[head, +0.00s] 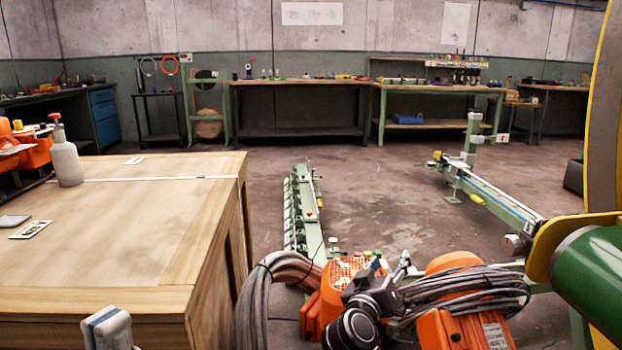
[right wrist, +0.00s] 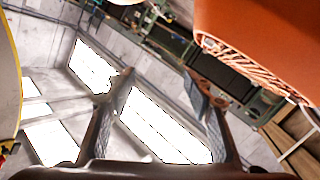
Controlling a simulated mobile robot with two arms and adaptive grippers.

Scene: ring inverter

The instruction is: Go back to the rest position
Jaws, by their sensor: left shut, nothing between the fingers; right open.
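My left gripper (head: 108,328) shows only partly at the bottom left of the head view, beside the near edge of the wooden table. Its fingers are together with nothing between them. My right gripper shows in the right wrist view (right wrist: 157,110) with its two fingers wide apart and nothing between them. In the head view the dark right gripper (head: 402,262) is at the bottom centre, among orange parts and grey cable bundles that partly hide it. Neither gripper holds anything.
The wooden table (head: 120,228) fills the left, with a spray bottle (head: 66,160) on it. A green conveyor frame (head: 303,212) stands ahead. A yellow-edged round machine part (head: 600,130) is close on the right. Open floor (head: 380,205) lies between. Benches line the far wall.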

